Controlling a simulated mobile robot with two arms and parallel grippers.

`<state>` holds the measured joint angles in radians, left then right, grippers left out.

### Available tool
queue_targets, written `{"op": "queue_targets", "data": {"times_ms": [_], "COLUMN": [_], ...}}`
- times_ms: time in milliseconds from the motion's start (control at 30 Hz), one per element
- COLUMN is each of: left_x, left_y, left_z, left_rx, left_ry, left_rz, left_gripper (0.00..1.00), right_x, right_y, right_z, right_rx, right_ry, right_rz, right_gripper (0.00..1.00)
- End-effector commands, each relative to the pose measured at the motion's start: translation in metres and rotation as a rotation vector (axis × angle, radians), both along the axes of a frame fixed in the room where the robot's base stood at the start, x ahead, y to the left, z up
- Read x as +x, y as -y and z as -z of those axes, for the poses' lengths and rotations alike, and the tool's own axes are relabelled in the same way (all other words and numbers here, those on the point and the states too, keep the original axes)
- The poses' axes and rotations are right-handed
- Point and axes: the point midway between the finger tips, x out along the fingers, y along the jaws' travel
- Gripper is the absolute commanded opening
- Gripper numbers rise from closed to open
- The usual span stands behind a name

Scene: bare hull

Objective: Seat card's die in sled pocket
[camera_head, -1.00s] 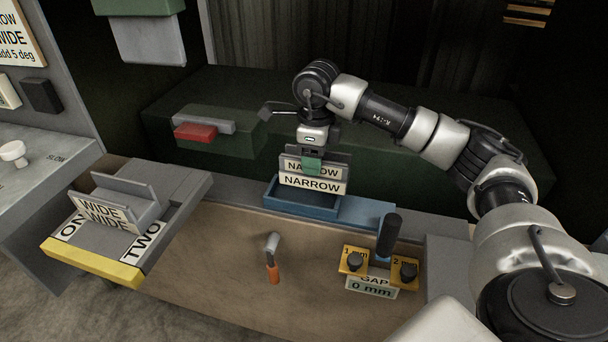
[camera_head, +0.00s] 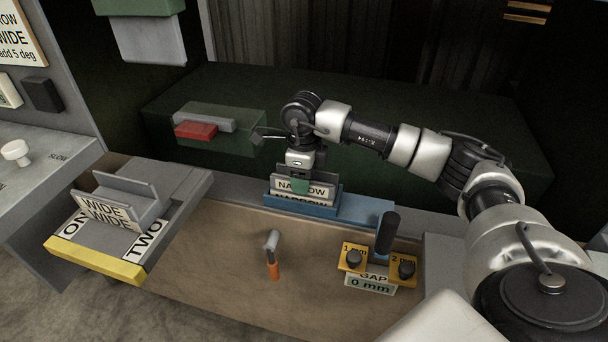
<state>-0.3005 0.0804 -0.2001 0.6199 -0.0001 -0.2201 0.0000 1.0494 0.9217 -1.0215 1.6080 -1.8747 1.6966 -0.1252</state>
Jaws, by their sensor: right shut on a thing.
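My right gripper (camera_head: 299,183) is shut on the grey die labelled NARROW (camera_head: 317,190). It holds the die from above, low in the blue sled pocket (camera_head: 322,209) on the bench. The lower NARROW label is partly hidden by the pocket's front wall. I cannot tell whether the die touches the pocket floor. The card naming a die may be the sign (camera_head: 16,36) at the top left, cut by the frame edge, with WIDE and "add 5 deg" readable. My left gripper is not in view.
An orange-handled hammer-like tool (camera_head: 272,258) lies on the brown bench. Yellow 1 mm and 2 mm pieces (camera_head: 354,259) and a black-handled lever (camera_head: 388,233) stand right of it, by a GAP 0 mm plate.

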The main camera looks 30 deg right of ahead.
Motion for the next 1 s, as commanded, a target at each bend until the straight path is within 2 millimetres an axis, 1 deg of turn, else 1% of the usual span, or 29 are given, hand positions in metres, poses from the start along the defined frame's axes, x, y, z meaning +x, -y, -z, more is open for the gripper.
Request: {"op": "queue_targets", "data": {"times_ms": [33,67,200,433,533,567,667,1000], "left_x": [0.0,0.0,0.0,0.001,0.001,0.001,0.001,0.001], "left_y": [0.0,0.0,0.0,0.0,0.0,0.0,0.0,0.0], "left_z": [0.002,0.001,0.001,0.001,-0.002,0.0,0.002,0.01], "left_rx": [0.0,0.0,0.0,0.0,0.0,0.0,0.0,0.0], "left_ry": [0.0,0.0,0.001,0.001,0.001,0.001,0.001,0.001], "left_rz": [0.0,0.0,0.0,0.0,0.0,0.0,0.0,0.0], "left_gripper": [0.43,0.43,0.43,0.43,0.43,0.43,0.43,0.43], "right_x": [0.001,0.0,0.0,0.0,0.0,0.0,0.001,0.001], "right_y": [0.0,0.0,0.0,0.0,0.0,0.0,0.0,0.0], "right_z": [0.001,0.001,0.001,0.001,-0.004,-0.005,-0.018,-0.09], "right_rx": [0.001,0.0,0.0,0.0,0.0,0.0,0.0,0.0], "right_ry": [0.004,0.0,0.0,0.0,0.0,0.001,0.005,0.004], "right_rz": [0.0,0.0,0.0,0.0,0.0,0.0,0.0,-0.001], "right_gripper": [0.0,0.6,0.81,0.81,0.81,0.81,0.81,0.81]}}
